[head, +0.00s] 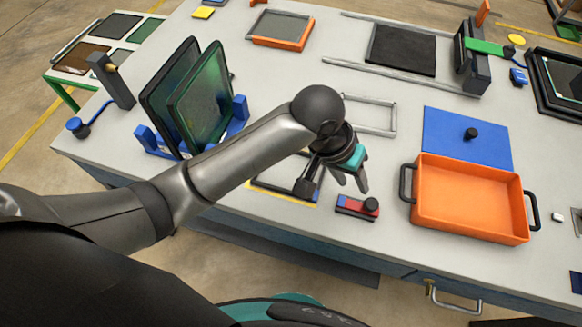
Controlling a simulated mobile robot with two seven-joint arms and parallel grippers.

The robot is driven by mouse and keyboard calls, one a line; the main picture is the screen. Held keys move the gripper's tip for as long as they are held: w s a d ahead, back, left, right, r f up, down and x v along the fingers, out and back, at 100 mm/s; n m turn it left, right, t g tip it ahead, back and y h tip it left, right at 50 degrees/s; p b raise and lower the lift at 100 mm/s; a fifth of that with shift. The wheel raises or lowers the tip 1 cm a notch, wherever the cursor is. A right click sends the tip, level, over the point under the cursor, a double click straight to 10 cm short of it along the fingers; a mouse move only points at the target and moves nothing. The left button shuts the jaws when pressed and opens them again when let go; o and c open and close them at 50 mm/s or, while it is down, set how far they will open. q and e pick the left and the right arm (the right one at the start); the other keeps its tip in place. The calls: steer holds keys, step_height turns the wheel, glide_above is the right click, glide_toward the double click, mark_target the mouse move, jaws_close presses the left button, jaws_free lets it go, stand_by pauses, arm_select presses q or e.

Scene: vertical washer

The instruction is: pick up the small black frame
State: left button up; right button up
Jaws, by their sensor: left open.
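A small black frame (268,187) with a yellow front edge lies flat on the grey-white table, left of the orange tray. My left arm reaches across from the left and hides its middle and back. My left gripper (335,187) is open above the frame's right end, with its fingers pointing down. I see nothing between the fingers. I cannot tell whether a finger touches the frame. My right gripper is out of view.
A blue rack (239,117) holding dark upright panels stands left. A red-and-blue block (350,207) with a black knob lies just right of the gripper. Further right are an orange tray (470,233) and a blue plate (440,130). A grey metal frame (385,102) lies behind the gripper.

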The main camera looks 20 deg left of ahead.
arm_select(q)
steer(key=w+a+r+n+g+y, duration=0.1)
steer(key=w+a+r+n+y, duration=0.25)
steer(key=w+a+r, duration=0.25)
steer(key=b, duration=0.2)
glide_above(322, 175)
steer(key=shift+m+y, duration=0.35)
steer(key=f, duration=1)
steer(key=shift+s+a, duration=0.2)
steer(key=shift+w+d+f+b, duration=0.15)
steer(key=shift+f+b, duration=0.1)
steer(key=shift+f, duration=1.1)
steer(key=shift+d+f+b, duration=0.1)
steer(key=shift+f+b, duration=0.1)
steer(key=shift+f, duration=1.1)
steer(key=shift+c, duration=0.2)
jaws_close()
